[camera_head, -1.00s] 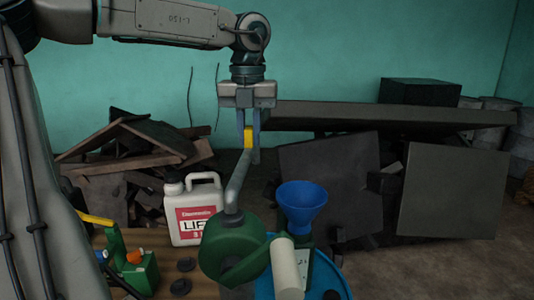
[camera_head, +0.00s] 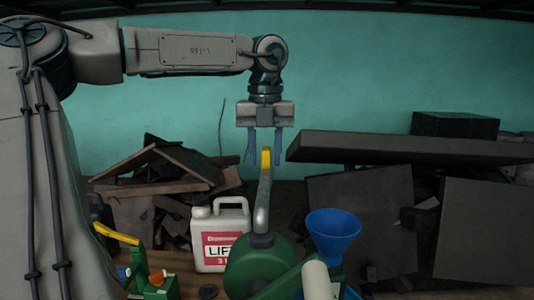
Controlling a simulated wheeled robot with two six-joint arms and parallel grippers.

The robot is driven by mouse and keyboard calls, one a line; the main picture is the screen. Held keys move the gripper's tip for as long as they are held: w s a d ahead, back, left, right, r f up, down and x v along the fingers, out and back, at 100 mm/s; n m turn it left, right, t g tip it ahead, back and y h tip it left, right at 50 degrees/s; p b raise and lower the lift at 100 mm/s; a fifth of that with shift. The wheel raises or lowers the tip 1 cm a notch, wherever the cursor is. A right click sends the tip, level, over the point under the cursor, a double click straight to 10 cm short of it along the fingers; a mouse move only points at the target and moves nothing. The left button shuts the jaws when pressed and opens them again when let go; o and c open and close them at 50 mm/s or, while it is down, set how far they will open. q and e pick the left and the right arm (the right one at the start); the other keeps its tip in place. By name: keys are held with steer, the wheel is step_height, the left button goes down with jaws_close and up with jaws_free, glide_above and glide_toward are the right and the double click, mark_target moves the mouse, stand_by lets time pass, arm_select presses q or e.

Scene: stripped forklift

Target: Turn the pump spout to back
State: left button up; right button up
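The pump spout (camera_head: 263,205) is a grey pipe with a yellow tip (camera_head: 266,157). It rises from the top of the round green pump (camera_head: 258,268), and its tip points away toward the back. My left gripper (camera_head: 264,158) hangs down over the tip from above. Its two fingers stand apart, one on each side of the yellow tip, with visible gaps, so it looks open. The lower part of the pump is cut off by the bottom edge. My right gripper is not in view.
A white jug (camera_head: 219,236) stands left of the pump on a wooden surface. A blue funnel (camera_head: 333,232) stands right of it. A green device with a yellow lever (camera_head: 118,234) is at lower left. Dark debris and panels (camera_head: 360,210) lie behind.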

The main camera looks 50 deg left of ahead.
arm_select(q)
steer(key=shift+s+a, duration=0.1)
step_height(320, 180, up, 11)
steer(key=shift+f+b, duration=0.15)
steer(key=shift+b, duration=0.5)
stand_by(0.5)
